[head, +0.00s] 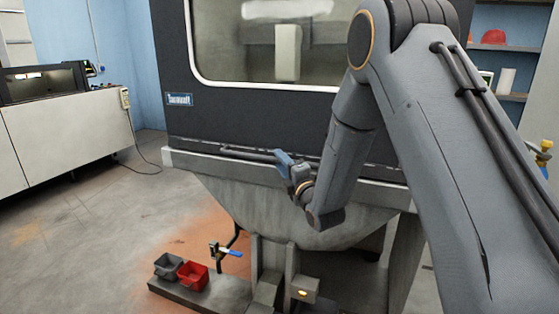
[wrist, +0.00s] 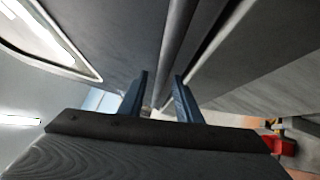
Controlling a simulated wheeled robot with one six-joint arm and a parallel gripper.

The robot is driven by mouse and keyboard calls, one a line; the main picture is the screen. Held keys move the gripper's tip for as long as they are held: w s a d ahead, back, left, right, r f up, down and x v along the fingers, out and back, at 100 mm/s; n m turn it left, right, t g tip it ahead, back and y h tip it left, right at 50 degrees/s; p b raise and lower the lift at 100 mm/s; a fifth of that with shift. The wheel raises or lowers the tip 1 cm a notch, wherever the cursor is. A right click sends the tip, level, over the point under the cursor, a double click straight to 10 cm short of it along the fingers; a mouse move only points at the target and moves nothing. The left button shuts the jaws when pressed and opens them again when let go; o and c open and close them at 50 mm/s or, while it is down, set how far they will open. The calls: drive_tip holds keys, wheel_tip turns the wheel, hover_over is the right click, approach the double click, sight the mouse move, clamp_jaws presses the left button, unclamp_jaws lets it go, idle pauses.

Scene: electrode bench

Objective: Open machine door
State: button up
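The machine door (head: 260,112) is a large dark panel with a rounded window, standing above a grey base in the head view. It looks shut. A long bar handle (head: 245,154) runs along its lower edge. My gripper (head: 281,157) is at this bar, near its middle. In the wrist view the handle (wrist: 178,35) runs down from the top towards the gap between the two blue fingers of my gripper (wrist: 162,80). The fingers are apart, one to each side of the bar, with gaps showing. Whether either finger touches it I cannot tell.
The machine's grey ledge (head: 205,161) lies just below the handle. Grey (head: 168,265) and red (head: 193,275) bins stand on a low step at the machine's foot. A white cabinet (head: 70,135) is at the left, with open floor between.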

drive_tip(key=shift+x, duration=0.9)
clamp_jaws()
wheel_tip(320, 180, up, 52)
drive_tip(key=p, duration=1)
drive_tip(key=shift+f, duration=0.15)
unclamp_jaws()
